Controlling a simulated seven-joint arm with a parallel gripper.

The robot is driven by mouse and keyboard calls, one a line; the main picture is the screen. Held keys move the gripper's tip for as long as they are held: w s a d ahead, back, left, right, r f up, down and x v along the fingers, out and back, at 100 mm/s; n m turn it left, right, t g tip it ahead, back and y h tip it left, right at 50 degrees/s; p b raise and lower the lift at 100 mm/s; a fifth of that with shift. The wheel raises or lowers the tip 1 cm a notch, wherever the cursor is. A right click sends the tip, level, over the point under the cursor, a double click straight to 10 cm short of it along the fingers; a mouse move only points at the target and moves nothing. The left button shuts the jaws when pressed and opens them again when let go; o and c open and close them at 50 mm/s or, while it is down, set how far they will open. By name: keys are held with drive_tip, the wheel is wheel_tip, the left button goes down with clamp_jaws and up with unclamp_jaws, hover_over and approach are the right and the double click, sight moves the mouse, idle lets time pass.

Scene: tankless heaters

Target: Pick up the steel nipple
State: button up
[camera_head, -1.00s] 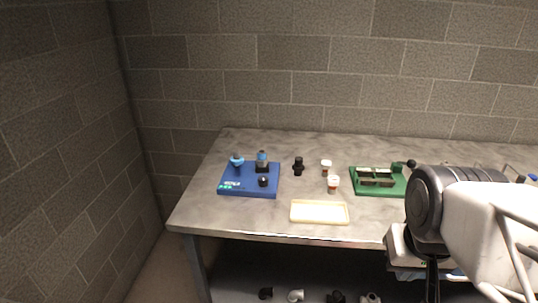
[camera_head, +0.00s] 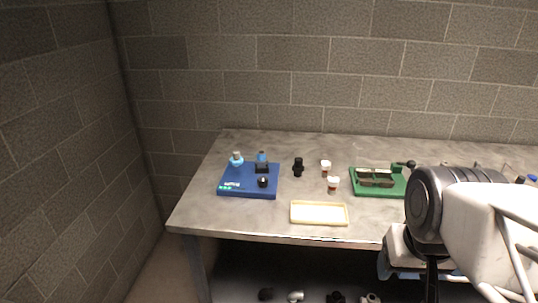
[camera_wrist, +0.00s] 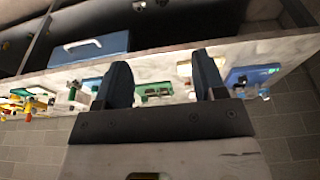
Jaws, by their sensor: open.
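I cannot pick out a steel nipple for certain. Several small fittings lie on the lower shelf in the head view: a dark one (camera_head: 265,294), a pale elbow (camera_head: 296,296), another dark one (camera_head: 336,297) and a greyish one (camera_head: 371,298) at the bottom edge. They are too small to name surely. My gripper (camera_wrist: 163,78) is open and empty in the wrist view, its two dark fingers well apart, with the bench edge beyond them. In the head view my arm covers the right of the bench.
A blue case (camera_wrist: 95,48) shows in the wrist view. The bench's front left is clear.

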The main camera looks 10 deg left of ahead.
drive_tip(key=m+y, duration=1.5)
drive_tip(key=m, duration=0.1)
hover_over(262, 160)
drive_tip(key=s+d, duration=0.8)
drive_tip(key=s, duration=0.4)
wheel_tip(262, 160, down, 7)
drive_tip(key=w+a+f+m+t, duration=0.1)
drive_tip(key=w+f+m, duration=0.1)
drive_tip(key=w, duration=0.1)
drive_tip(key=w+f+m+t+y, duration=0.1)
drive_tip(key=w+f+m, duration=0.1)
drive_tip(key=w+f, duration=0.1)
drive_tip(key=w+a+f+m+t+y, duration=0.1)
drive_tip(key=w+f, duration=0.1)
drive_tip(key=w, duration=0.3)
drive_tip(key=shift+w+a+f+m+t, duration=0.2)
drive_tip(key=shift+a+m+t, duration=0.1)
drive_tip(key=shift+a+m, duration=0.1)
drive_tip(key=shift+x, duration=1.2)
